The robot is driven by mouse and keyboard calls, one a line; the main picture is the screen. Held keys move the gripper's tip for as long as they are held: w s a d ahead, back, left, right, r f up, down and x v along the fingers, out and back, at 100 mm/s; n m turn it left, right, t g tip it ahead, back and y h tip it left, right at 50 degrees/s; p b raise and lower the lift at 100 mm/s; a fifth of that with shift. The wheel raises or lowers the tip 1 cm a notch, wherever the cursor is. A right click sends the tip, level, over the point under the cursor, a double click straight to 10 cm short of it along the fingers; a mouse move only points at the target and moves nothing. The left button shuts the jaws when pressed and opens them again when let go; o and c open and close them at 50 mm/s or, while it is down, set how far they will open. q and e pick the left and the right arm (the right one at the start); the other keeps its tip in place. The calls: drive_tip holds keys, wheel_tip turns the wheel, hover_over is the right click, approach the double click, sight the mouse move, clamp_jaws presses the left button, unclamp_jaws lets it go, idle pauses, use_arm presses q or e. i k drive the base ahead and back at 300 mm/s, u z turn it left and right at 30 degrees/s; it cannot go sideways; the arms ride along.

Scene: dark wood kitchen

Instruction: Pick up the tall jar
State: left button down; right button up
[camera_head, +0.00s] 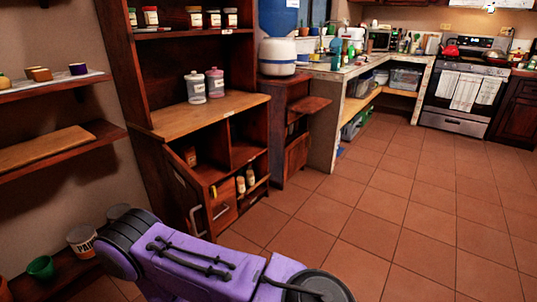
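Two jars with pale labels stand upright side by side on the wooden counter (205,112) of the dark cabinet. The left one is a grey-lidded jar (196,88); the right one is a pink-lidded jar (215,83), with its top slightly higher in the picture. I cannot tell for sure which is the tall jar. A purple and black link of my arm (200,268) crosses the bottom of the view, well below the counter. Neither gripper shows in this view.
Small spice jars (194,17) stand on the upper shelf. Bottles (245,180) sit in a lower compartment. A water dispenser (278,57) stands right of the cabinet. Wall shelves (60,148) are on the left. The tiled floor (400,215) is clear on the right.

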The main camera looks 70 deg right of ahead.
sight(345, 45)
drive_tip(key=z, duration=1.6)
drive_tip(key=i, duration=1.65)
